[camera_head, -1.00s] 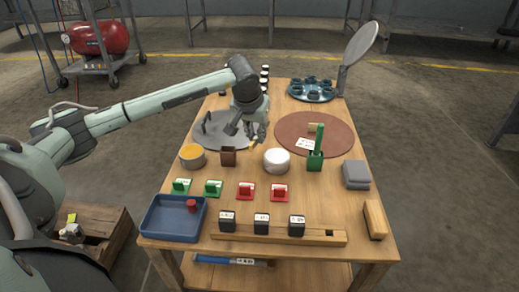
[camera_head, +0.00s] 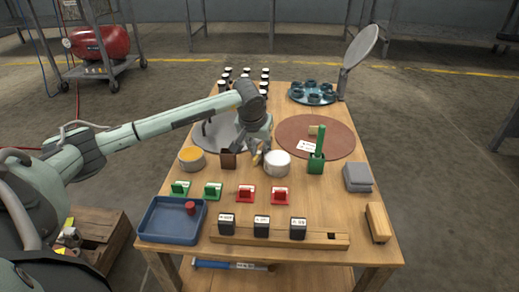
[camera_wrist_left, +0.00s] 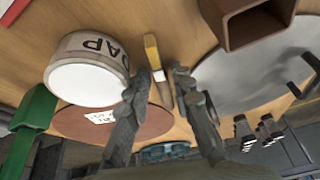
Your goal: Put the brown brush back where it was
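My left gripper (camera_head: 262,148) is over the middle of the table, between the brown square holder and the white tub. The yellowish end also shows under the fingers in the head view (camera_head: 256,159). The brown holder (camera_head: 228,160) stands just left of the gripper and looks empty; its open square mouth shows in the left wrist view (camera_wrist_left: 255,27). A green brush (camera_head: 320,138) stands in a green holder (camera_head: 315,164). My right gripper is not in view.
The white tub (camera_head: 277,164) stands close right of the gripper, an orange-filled tin (camera_head: 192,159) to the left. A grey disc (camera_head: 213,137) and a red-brown disc (camera_head: 335,136) lie behind. Red and green clips, a blue tray (camera_head: 162,226) and a wooden rack (camera_head: 330,241) are in front.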

